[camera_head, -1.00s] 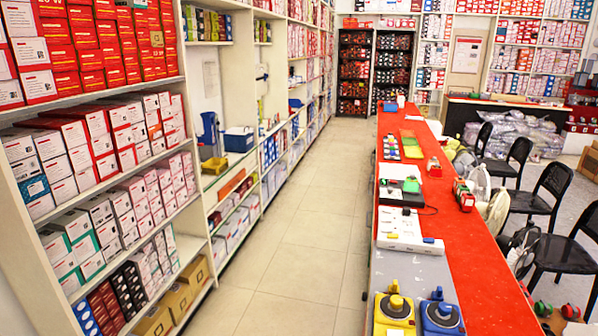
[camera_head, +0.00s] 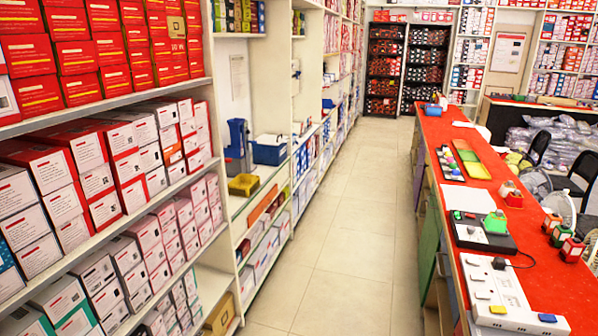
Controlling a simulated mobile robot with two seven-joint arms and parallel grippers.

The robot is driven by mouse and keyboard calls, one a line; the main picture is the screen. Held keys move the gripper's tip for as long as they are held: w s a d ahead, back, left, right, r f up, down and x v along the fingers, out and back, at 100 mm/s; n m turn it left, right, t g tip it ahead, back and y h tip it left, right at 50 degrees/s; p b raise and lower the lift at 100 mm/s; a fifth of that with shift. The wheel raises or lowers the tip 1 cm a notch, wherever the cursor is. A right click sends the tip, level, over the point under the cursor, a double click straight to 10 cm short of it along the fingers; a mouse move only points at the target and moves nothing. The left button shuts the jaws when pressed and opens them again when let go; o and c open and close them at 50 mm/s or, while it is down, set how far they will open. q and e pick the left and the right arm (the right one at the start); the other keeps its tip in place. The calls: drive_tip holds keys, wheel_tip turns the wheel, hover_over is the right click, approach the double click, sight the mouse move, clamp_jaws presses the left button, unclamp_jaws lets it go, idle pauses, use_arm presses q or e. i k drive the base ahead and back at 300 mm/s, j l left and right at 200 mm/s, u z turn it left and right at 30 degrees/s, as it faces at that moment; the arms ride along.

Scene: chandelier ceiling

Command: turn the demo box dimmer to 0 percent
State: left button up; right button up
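A black box with a white top plate and a green piece (camera_head: 495,222) lies on the red counter (camera_head: 480,180) at the right. Nearer to me on the counter is a long white panel (camera_head: 490,280) with small yellow and blue parts at its near end. I cannot tell which of these, if either, is the demo box, and no dimmer knob or setting can be made out. Neither of my grippers is in view.
A tiled aisle (camera_head: 335,215) runs clear between the counter and the left shelves (camera_head: 110,220) full of boxes. Yellow and green trays (camera_head: 468,158) and small red and green blocks (camera_head: 573,250) lie on the counter. Black chairs (camera_head: 585,165) stand behind it.

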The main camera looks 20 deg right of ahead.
sight(470, 230)
drive_tip(key=i+z, duration=0.45)
drive_tip(key=i, duration=0.25)
drive_tip(key=i+j+z, duration=0.2)
drive_tip(key=i+z, duration=0.25)
drive_tip(key=i, duration=0.25)
drive_tip(key=i+z, duration=0.45)
drive_tip(key=i+j+z, duration=0.3)
drive_tip(key=i+z, duration=0.15)
drive_tip(key=i+j+z, duration=0.9)
drive_tip(key=i+j, duration=0.05)
